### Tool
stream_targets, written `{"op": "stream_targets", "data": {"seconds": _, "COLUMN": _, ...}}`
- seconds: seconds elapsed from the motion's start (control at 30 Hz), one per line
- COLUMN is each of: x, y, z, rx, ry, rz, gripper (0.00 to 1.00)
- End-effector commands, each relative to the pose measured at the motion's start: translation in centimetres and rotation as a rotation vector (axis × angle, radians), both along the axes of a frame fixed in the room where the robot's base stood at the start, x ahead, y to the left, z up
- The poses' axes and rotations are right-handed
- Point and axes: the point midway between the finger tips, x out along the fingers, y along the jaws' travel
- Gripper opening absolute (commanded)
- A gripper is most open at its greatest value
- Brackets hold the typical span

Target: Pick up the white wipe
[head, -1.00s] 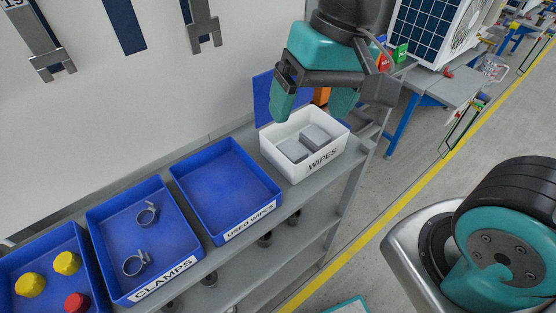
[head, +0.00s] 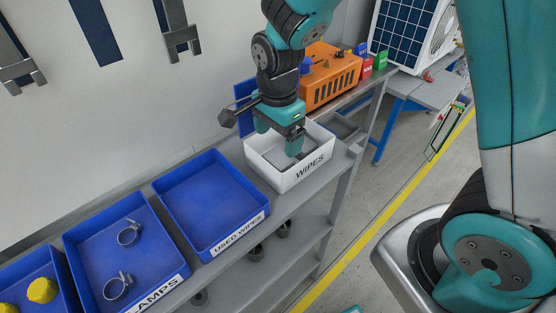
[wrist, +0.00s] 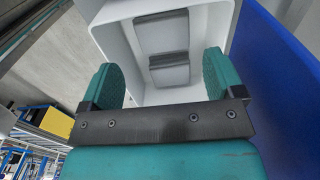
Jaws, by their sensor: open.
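The white box labelled WIPES (head: 308,170) stands on the grey shelf. In the wrist view its interior (wrist: 125,40) holds two folded wipes that look grey, one farther wipe (wrist: 162,32) and one nearer wipe (wrist: 169,69). I cannot tell a clearly white one among them. My gripper (head: 278,138) points down over the box, with its fingertips at about the box opening. In the wrist view my gripper (wrist: 160,68) is open, with its teal fingers apart on both sides of the nearer wipe and nothing held. In the head view the gripper hides much of the box's inside.
An empty blue USED WIPES tray (head: 208,196) stands left of the box, then a blue CLAMPS tray (head: 105,248) with two clamps and a tray with yellow caps. An orange machine (head: 330,78) stands behind the box. A blue panel (head: 243,98) is close behind the gripper.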

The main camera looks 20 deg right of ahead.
Motion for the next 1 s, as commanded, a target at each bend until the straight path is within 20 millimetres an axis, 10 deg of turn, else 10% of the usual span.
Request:
{"op": "stream_targets", "data": {"seconds": 0.93, "x": 0.4, "y": -0.1, "z": -7.7, "rx": 0.001, "ry": -0.001, "rz": 0.002, "gripper": 0.87}}
{"op": "stream_targets", "data": {"seconds": 1.0, "x": 0.4, "y": -0.1, "z": -7.7, "rx": 0.001, "ry": -0.001, "rz": 0.002, "gripper": 0.71}}
